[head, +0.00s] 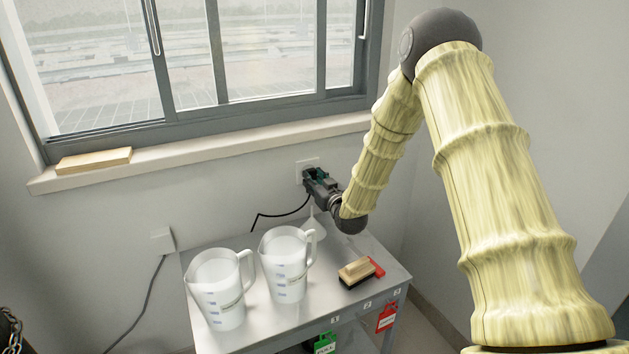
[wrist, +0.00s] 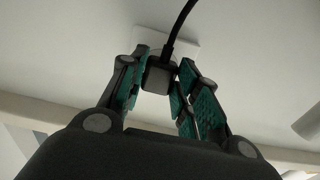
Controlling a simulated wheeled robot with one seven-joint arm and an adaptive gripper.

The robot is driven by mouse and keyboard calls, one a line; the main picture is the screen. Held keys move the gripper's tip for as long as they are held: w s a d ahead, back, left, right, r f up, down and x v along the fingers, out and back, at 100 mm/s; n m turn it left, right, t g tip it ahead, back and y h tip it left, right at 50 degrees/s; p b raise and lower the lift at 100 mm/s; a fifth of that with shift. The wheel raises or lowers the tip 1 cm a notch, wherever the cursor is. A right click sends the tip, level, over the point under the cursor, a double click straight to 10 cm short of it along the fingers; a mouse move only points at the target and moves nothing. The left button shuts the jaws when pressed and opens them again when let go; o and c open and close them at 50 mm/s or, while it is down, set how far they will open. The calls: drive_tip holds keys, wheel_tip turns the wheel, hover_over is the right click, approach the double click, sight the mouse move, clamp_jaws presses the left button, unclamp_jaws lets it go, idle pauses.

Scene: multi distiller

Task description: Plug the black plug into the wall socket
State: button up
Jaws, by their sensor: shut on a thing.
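The wall socket (head: 300,166) is a white plate on the wall under the window, above the back of the table. It also shows in the wrist view as a pale plate (wrist: 190,44) behind the plug. My gripper (head: 318,174) is at this plate, with its fingers pointing at the wall. In the wrist view my gripper (wrist: 161,82) is shut on the black plug (wrist: 158,76), which sits between the green finger pads in front of the plate. A black cord runs from the plug. Whether the plug's pins are in the socket is hidden.
A second wall plate (head: 162,240) with a cord is at left. The window sill (head: 215,149) juts out above.

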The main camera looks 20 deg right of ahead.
drive_tip(key=shift+w, duration=0.55)
drive_tip(key=o, duration=1)
drive_tip(key=shift+o, duration=0.2)
drive_tip(key=s, duration=1.2)
drive_tip(key=shift+d, duration=0.2)
